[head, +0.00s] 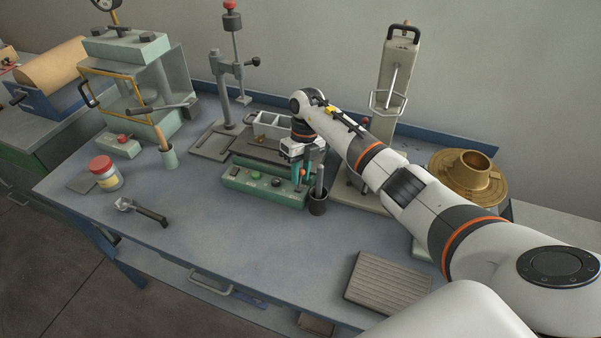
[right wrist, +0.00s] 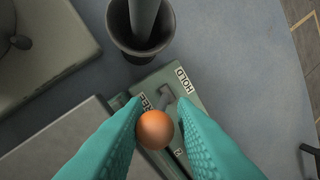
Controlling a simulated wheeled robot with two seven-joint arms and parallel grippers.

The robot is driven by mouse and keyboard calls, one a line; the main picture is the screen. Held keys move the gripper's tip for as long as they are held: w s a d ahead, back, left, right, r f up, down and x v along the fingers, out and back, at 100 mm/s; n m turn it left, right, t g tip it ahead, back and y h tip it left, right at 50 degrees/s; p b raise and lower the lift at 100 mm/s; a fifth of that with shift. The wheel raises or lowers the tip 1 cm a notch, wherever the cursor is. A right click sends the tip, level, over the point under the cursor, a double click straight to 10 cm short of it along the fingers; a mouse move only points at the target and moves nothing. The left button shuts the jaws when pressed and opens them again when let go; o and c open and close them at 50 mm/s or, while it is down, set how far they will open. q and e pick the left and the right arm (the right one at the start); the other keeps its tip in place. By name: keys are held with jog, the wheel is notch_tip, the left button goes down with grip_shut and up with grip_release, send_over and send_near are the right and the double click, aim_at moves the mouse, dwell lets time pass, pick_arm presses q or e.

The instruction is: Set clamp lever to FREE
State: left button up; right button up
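In the right wrist view the clamp lever's copper-orange ball knob (right wrist: 155,130) sits between the two teal fingertips of my right gripper (right wrist: 160,110). The fingers straddle the knob, and a narrow gap shows on its right side. The lever shaft below the knob is mostly hidden. The green label plate (right wrist: 196,103) reads HOLD on the right; a label ending in REE is partly covered by the left finger. In the head view my right gripper (head: 302,168) points down at the right end of the green control box (head: 235,184). My left gripper is not in view.
A dark cup (head: 318,207) with a grey rod stands close beside my right gripper; it also shows in the wrist view (right wrist: 118,38). A tall grey press (head: 397,75) and a brass ring part (head: 463,178) stand to the right. The bench front is mostly clear.

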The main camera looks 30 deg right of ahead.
aim_at(301, 169)
jog(key=shift+o, duration=1.2)
jog(key=shift+r, duration=0.1)
jog(key=shift+d+r, duration=0.1)
jog(key=shift+r, duration=0.1)
jog(key=p+v, duration=0.4)
jog(key=v, duration=0.2)
jog(key=shift+r+p, duration=0.15)
jog(key=shift+p, duration=0.15)
jog(key=shift+w+r+p, duration=0.2)
jog(key=shift+r+p, duration=0.2)
jog(key=shift+r, duration=0.25)
